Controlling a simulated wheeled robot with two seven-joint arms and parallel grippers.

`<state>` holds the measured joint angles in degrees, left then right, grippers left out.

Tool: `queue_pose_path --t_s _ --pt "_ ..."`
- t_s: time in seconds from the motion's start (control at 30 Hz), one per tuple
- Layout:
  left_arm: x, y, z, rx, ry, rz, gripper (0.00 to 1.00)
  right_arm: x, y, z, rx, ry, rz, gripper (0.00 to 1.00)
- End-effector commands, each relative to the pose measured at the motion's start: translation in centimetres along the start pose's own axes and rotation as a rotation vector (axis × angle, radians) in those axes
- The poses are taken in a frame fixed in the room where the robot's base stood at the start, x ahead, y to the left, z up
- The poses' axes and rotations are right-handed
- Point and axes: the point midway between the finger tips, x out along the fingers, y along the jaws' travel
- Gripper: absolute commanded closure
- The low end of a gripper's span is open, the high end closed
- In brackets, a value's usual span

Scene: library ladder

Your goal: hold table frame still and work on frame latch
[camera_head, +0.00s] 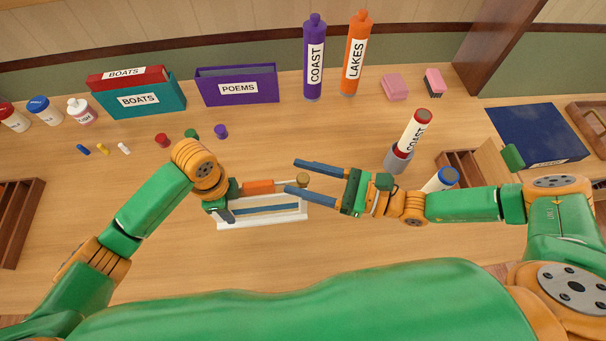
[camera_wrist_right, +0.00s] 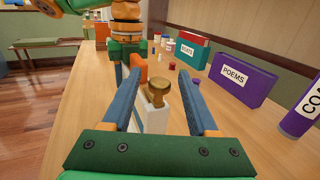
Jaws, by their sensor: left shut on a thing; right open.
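The white table frame (camera_head: 262,219) stands on the table in front of me, with an orange block (camera_head: 258,187) along its top. A brass knob-like latch (camera_head: 302,180) sits at its right end. In the right wrist view the latch (camera_wrist_right: 157,88) tops a white post. My left gripper (camera_head: 231,199) is shut on the frame's left end; its exact contact is partly hidden. My right gripper (camera_head: 294,176) is open, its blue fingers on either side of the latch in the right wrist view (camera_wrist_right: 160,75). I see no contact between them and the latch.
A blue-capped jar (camera_head: 441,179) is close to that arm. POEMS (camera_head: 237,86) and BOATS (camera_head: 138,99) boxes stand behind. The front table is clear.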

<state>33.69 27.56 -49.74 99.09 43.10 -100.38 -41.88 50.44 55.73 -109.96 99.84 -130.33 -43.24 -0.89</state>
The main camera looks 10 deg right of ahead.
Motion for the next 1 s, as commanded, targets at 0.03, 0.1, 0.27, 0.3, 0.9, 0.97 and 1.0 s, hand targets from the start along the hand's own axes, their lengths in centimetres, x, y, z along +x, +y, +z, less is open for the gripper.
queue_pose_path --t_s 0.03,0.1,0.27,0.3,0.9,0.97,1.0 --pt "-0.01 -0.01 -0.01 0.0 0.0 0.0 1.0 0.19 0.01 0.0 0.0 0.0 0.001 0.41" --pt "-0.01 0.0 -0.01 0.0 0.0 0.0 1.0 0.27 0.01 -0.01 0.0 0.001 0.001 0.41" --pt "-0.01 0.0 -0.01 0.0 0.0 0.0 1.0 0.24 0.0 -0.01 0.0 0.001 0.0 0.46" --pt "-0.01 0.0 -0.01 0.0 0.0 0.0 1.0 0.24 0.0 0.0 0.0 0.001 0.0 0.57" --pt "0.0 0.02 -0.01 0.001 0.0 0.001 1.0 0.26 0.09 0.03 0.005 -0.007 -0.068 1.0" --pt "0.0 0.02 -0.02 0.001 0.0 0.001 1.0 0.27 0.11 0.06 0.007 -0.008 -0.102 1.0" --pt "0.0 0.03 -0.02 0.001 0.0 0.001 1.0 0.26 0.14 0.05 0.008 -0.008 -0.128 1.0"
